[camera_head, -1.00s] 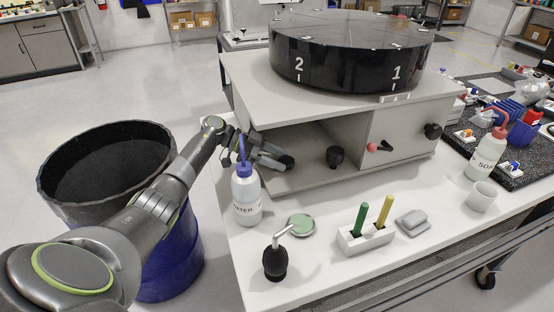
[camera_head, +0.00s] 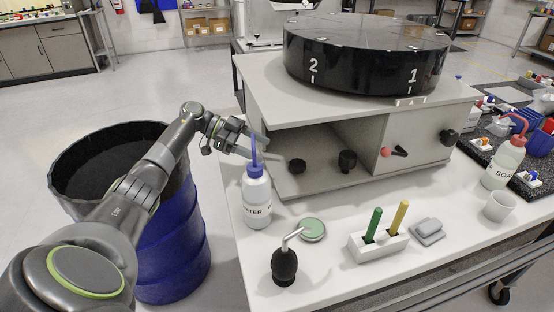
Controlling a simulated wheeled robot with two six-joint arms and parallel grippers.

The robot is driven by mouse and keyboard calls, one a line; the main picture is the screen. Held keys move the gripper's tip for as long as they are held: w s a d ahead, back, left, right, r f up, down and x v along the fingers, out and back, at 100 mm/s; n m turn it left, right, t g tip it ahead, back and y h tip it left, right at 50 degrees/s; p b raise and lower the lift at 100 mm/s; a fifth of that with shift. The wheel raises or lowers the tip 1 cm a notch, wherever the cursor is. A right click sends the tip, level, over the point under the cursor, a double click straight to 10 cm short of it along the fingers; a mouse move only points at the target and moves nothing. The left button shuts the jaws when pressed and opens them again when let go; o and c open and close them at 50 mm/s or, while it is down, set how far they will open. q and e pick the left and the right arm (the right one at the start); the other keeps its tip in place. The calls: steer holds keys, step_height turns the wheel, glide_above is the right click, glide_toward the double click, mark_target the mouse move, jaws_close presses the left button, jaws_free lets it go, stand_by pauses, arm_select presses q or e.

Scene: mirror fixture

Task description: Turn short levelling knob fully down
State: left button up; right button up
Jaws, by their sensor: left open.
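Two black levelling knobs stand in the open bay under the black turntable (camera_head: 365,58). The left, shorter-looking knob (camera_head: 297,166) sits low on the bay floor, and the right, taller-looking knob (camera_head: 347,160) stands higher on it. My left gripper (camera_head: 252,144) is open and empty at the left side of the bay, left of the short knob and apart from it. The blue spout of the water bottle (camera_head: 257,200) partly covers its fingertips. My right gripper is not in view.
The water bottle stands close in front of my left gripper. A black blower (camera_head: 284,266), a green-topped disc (camera_head: 312,229) and a white holder (camera_head: 378,244) with two sticks are on the bench. A blue drum (camera_head: 178,243) stands left.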

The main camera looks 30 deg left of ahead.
arm_select(q)
steer(key=b+v, duration=0.1)
steer(key=v, duration=0.7)
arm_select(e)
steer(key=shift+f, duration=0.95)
